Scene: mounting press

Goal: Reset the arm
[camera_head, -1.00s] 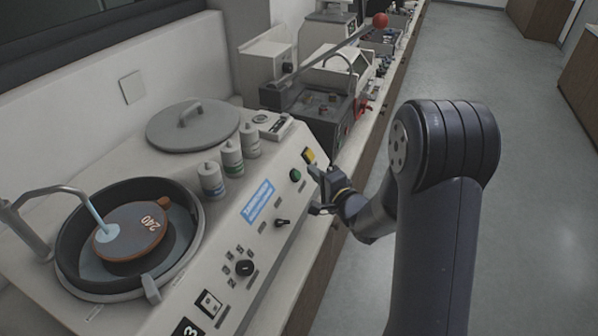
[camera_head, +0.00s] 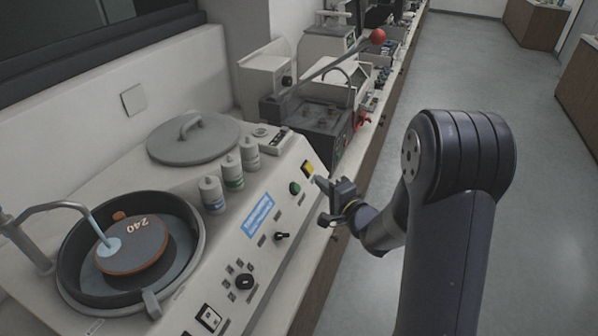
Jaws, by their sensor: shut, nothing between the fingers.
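My gripper (camera_head: 324,200) is at the front edge of the grinding machine, to the right of its green and yellow buttons. It is shut and empty, with its fingers pointing left toward the sloped panel. I cannot tell whether a fingertip touches the panel. My arm (camera_head: 455,190) is bent, with its elbow raised at the right of the picture over the floor.
The grinding machine (camera_head: 262,232) has a bowl (camera_head: 195,250) with a disc marked 240 (camera_head: 132,246), and water runs onto it. Several bottles (camera_head: 232,170) and a round lid (camera_head: 194,138) sit behind the panel. A press with a red-balled lever (camera_head: 377,36) stands farther back.

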